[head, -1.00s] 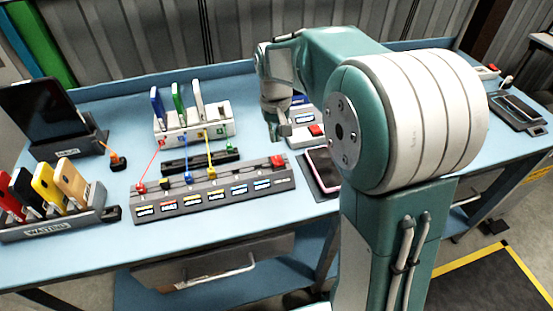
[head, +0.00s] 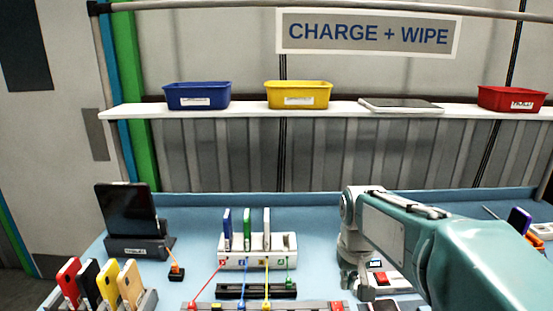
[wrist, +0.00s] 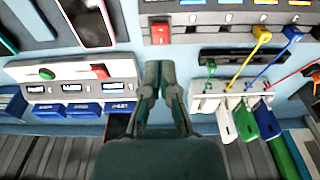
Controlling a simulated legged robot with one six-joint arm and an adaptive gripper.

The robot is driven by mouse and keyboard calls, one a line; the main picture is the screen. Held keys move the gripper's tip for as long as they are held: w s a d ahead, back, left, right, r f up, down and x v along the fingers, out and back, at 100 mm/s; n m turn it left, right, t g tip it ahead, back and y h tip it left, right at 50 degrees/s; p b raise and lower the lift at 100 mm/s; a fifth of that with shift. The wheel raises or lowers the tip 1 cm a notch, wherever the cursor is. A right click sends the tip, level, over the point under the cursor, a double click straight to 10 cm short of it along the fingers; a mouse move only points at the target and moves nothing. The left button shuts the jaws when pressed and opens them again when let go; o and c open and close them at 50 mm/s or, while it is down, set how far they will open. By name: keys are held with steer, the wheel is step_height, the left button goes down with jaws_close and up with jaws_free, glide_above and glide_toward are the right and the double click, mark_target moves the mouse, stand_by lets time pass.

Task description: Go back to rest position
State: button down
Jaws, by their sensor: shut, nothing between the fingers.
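My gripper (wrist: 157,72) is shut and empty in the wrist view, its two fingers together over the blue bench. In the head view my arm reaches in from the lower right, and its wrist end hangs above the bench to the right of the white charging rack; the fingertips are hard to make out there. The white charging rack (head: 257,264) holds a blue, a green and a white upright device. It also shows to the right of the fingers in the wrist view (wrist: 207,88).
A tablet in a stand (head: 127,211) and several phones in a holder (head: 150,301) are at the left. A grey strip with coloured cables (head: 205,306) lies in front. Blue (head: 197,96), yellow (head: 298,95) and red (head: 511,98) bins stand on the shelf (head: 250,110). Open bench lies behind the rack.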

steer(key=s+r+t, duration=0.1)
steer(key=s+t, duration=0.3)
steer(key=s, duration=1.4)
steer(key=shift+r, duration=0.35)
